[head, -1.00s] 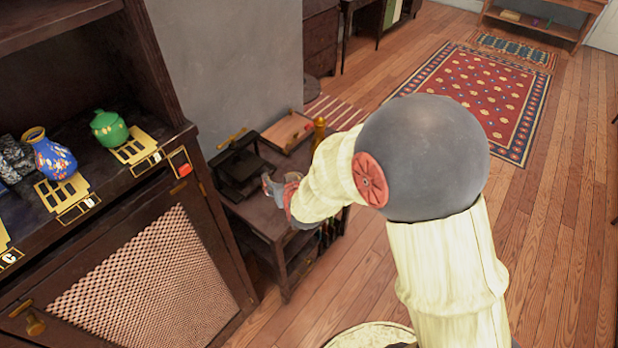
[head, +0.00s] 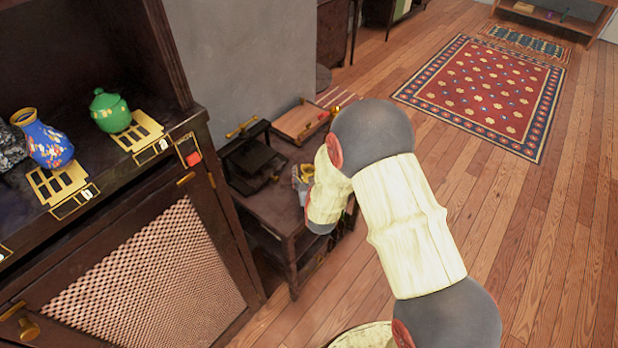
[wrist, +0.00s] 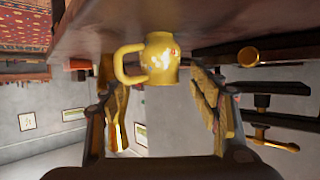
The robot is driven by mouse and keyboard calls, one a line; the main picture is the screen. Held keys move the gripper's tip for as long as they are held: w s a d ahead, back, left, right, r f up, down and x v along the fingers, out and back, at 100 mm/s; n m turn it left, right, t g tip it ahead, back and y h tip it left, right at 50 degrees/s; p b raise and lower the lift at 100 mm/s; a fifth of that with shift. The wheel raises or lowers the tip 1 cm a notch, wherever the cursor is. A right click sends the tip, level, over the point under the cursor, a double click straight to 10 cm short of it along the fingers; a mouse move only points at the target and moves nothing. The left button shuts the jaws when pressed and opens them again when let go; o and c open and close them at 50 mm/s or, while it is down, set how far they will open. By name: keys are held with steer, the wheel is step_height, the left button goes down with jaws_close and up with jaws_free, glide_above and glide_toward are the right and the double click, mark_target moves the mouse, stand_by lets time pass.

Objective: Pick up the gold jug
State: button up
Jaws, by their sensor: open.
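The gold jug (wrist: 160,58) is in the middle of the wrist view, which shows the room upside down. It stands on the small dark table (wrist: 222,18), its handle to the left in that view. My gripper (wrist: 155,74) is open, with one finger on each side of the jug and the jug at or just beyond the fingertips. I cannot tell whether they touch. In the head view, a bit of gold (head: 308,170) that looks like the jug shows beside my gripper (head: 300,184); my arm hides most of that spot.
A black press-like object (head: 250,160) and a wooden tray (head: 302,122) stand on the same table, left of and behind my gripper. The dark cabinet at left holds a green pot (head: 110,110) and a blue vase (head: 42,140). Open wood floor lies to the right.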

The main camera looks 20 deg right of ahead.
steer(key=shift+x, duration=0.9)
steer(key=shift+c, duration=0.4)
steer(key=c, duration=1.4)
steer(key=shift+o, duration=0.2)
steer(key=shift+r, duration=0.1)
